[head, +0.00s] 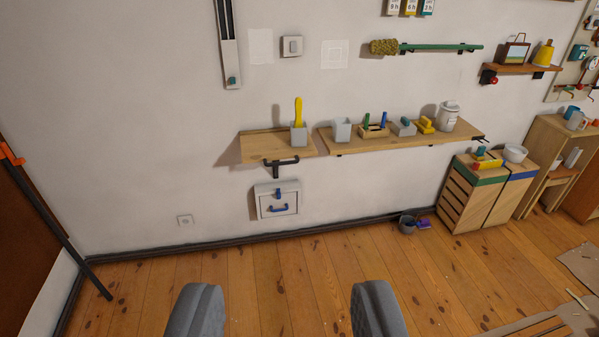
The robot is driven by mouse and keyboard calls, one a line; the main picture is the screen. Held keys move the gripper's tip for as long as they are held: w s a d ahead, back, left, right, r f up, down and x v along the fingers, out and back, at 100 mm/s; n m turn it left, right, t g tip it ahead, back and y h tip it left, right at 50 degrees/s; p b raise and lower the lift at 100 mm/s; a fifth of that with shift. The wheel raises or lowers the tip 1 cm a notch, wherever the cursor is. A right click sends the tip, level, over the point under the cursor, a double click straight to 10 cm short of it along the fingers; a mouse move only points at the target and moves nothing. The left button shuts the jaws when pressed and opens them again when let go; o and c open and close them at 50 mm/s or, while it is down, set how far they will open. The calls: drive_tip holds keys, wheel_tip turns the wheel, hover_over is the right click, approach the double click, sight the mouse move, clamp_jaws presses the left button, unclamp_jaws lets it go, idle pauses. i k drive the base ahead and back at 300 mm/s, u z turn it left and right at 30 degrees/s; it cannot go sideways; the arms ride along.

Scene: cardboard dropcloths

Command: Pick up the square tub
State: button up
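Two grey square-sided tubs stand on wooden wall shelves across the room. One grey tub (299,136) is near the right end of the short left shelf (255,147), with a yellow-handled tool (298,110) standing upright in it. The other grey tub (342,132) is at the left end of the longer shelf (365,145), with nothing seen sticking out. I cannot tell which one is the square tub. My gripper (286,300) is open and empty at the bottom of the view, its two grey fingers wide apart, well short of the shelves.
A wooden box with tools (373,131), a yellow item (426,126) and a white canister (448,117) share the long shelf. A bracket (281,162) and white wall box (278,200) are below. The wooden floor ahead is mostly clear; a cabinet (480,195) stands right.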

sight(342, 130)
drive_tip(key=i, duration=1.3)
drive_tip(key=z, duration=0.45)
drive_tip(key=i, duration=1.9)
drive_tip(key=z, duration=0.35)
